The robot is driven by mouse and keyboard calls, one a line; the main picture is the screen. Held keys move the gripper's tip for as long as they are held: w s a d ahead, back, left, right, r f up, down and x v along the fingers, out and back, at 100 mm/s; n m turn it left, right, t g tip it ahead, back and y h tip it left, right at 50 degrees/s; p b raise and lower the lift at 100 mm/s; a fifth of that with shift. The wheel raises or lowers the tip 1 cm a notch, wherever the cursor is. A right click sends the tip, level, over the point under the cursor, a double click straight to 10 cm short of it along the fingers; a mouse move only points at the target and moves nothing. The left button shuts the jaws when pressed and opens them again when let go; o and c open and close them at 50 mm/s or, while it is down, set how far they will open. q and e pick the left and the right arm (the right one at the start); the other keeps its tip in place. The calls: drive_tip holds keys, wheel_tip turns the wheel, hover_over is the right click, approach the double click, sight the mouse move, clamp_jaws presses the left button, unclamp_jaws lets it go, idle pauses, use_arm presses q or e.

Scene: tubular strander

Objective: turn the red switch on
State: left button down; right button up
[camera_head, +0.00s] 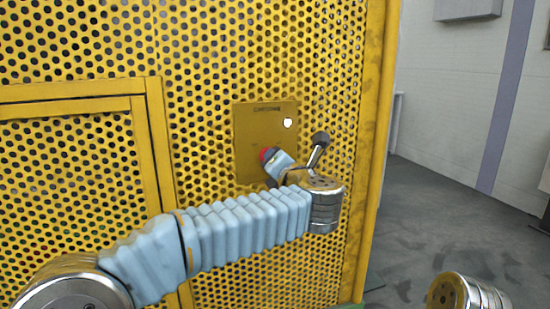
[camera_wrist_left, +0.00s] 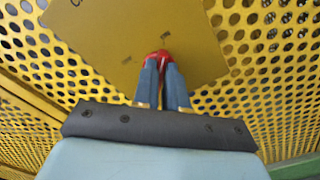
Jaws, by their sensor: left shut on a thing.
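The red switch (camera_head: 265,154) is on a plain yellow plate (camera_head: 248,125) on the perforated yellow panel. In the head view only a small red part shows past my gripper. My left gripper (camera_head: 272,160) reaches the plate from the lower right. In the left wrist view its two blue fingers (camera_wrist_left: 160,66) are shut on the red switch (camera_wrist_left: 160,55), with red showing around their tips. The fingers hide most of the switch, so its exact angle cannot be told. My right gripper is not in view.
A round white spot (camera_head: 288,122) is on the plate above the switch. A yellow framed panel (camera_head: 158,140) lies to the left, and a yellow post (camera_head: 372,130) stands to the right. Grey floor (camera_head: 440,220) is open beyond the post.

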use_arm(q)
drive_tip(key=shift+f, duration=0.1)
idle(0.3)
drive_tip(key=c, duration=1.2)
unclamp_jaws()
drive_tip(key=b+v, duration=0.1)
drive_tip(key=v, duration=1.3)
drive_tip(key=shift+b, duration=0.3)
drive_tip(key=shift+w, duration=0.1)
